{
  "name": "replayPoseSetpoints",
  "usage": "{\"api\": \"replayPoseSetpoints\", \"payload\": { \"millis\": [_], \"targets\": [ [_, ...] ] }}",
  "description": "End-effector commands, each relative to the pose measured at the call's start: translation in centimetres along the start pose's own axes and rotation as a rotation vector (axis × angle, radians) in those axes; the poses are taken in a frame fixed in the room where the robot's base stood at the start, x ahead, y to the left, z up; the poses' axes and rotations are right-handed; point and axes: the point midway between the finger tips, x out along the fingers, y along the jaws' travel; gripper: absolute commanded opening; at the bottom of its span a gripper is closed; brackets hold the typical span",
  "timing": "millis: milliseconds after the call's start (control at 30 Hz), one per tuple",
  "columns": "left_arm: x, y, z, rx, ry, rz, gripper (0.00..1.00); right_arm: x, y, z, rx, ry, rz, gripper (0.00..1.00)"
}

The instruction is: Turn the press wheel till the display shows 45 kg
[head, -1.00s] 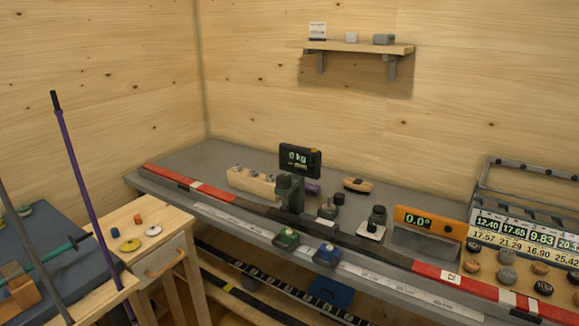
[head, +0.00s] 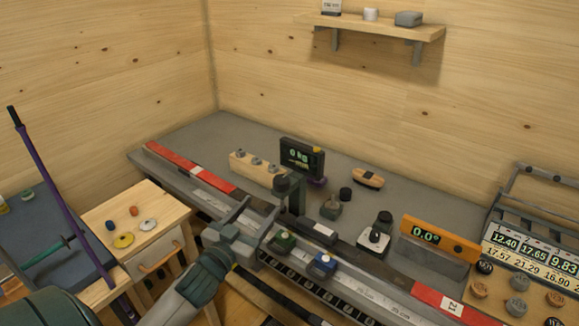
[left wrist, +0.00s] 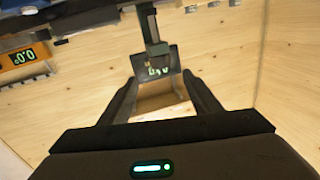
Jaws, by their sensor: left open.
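The black display (head: 302,157) stands on the grey bench and reads 0 kg. It also shows, turned over and blurred, in the left wrist view (left wrist: 157,68). A dark green post (head: 293,195) stands in front of it. A small purple part (head: 318,182) shows below the display; I cannot tell whether it is the press wheel, which I do not make out clearly. My left gripper (head: 257,212) is open and empty, over the bench's front edge, left of the post and apart from it. Its fingers (left wrist: 160,82) frame the display in the left wrist view. My right gripper is not in view.
A wooden block with knobs (head: 257,168) stands left of the display. An orange readout (head: 440,238) shows 0.0° at right. A wooden side cabinet (head: 145,217) stands at left.

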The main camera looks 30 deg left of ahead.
Motion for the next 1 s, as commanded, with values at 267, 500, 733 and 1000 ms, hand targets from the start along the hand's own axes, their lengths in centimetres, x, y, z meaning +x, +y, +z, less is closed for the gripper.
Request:
{"api": "replayPoseSetpoints", "payload": {
  "millis": [267,500,733,1000],
  "targets": [
    [0.0,0.0,-0.3,-0.001,0.005,-0.001,0.57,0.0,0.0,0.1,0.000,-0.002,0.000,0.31],
    [0.4,0.0,-0.3,-0.001,0.004,-0.001,0.57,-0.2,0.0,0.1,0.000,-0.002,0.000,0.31],
    [2.5,-0.1,-0.5,-0.001,0.004,-0.001,0.57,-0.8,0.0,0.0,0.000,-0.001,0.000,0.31],
    [6.9,-0.1,-0.6,-0.001,0.005,-0.001,0.57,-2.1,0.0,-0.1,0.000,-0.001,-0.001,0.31]
  ]
}}
